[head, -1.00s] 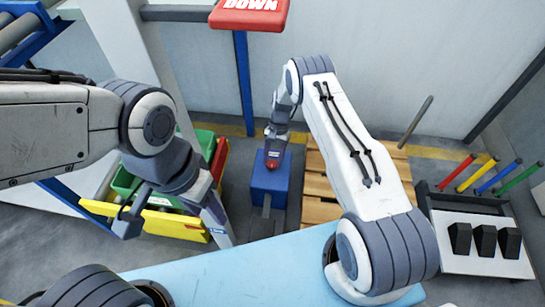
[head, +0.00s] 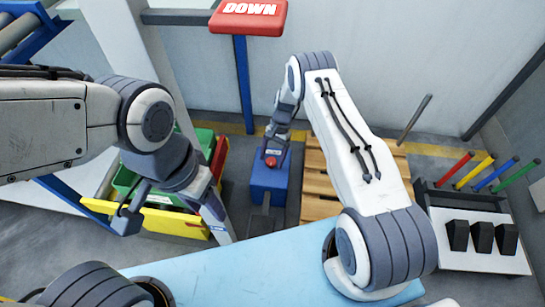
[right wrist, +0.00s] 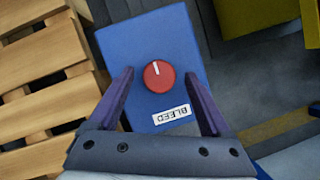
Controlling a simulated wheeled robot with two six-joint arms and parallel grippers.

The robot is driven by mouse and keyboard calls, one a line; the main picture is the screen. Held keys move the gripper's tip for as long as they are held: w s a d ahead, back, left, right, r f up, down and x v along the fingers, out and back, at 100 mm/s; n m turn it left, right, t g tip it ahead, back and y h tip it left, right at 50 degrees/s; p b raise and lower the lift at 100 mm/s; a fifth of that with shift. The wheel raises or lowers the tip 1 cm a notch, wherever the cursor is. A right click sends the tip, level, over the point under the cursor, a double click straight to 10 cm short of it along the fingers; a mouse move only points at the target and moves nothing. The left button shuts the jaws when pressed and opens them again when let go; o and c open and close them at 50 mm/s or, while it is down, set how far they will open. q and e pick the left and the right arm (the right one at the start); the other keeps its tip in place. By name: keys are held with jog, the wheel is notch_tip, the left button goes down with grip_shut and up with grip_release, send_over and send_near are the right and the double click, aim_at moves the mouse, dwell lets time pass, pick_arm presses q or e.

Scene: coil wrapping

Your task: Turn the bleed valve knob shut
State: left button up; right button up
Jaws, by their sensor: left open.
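My right gripper (right wrist: 160,74) is open, with one finger on each side of the knob and a visible gap on both sides. In the head view, the knob (head: 271,162) shows on the blue box (head: 268,184), with my right gripper (head: 276,143) at its far side. My left gripper (head: 214,218) is open and empty, well left of the box.
A wooden pallet (head: 318,200) lies right of the box. Green and yellow bins (head: 165,222) stand left, near my left gripper. A red DOWN sign (head: 248,15) on a blue post rises behind. Coloured rods (head: 475,172) and black blocks (head: 483,236) stand at the right.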

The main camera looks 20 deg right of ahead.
jog(key=p+v, duration=0.3)
jog(key=v, duration=0.7)
jog(key=shift+r, duration=0.2)
jog(key=shift+d, duration=0.15)
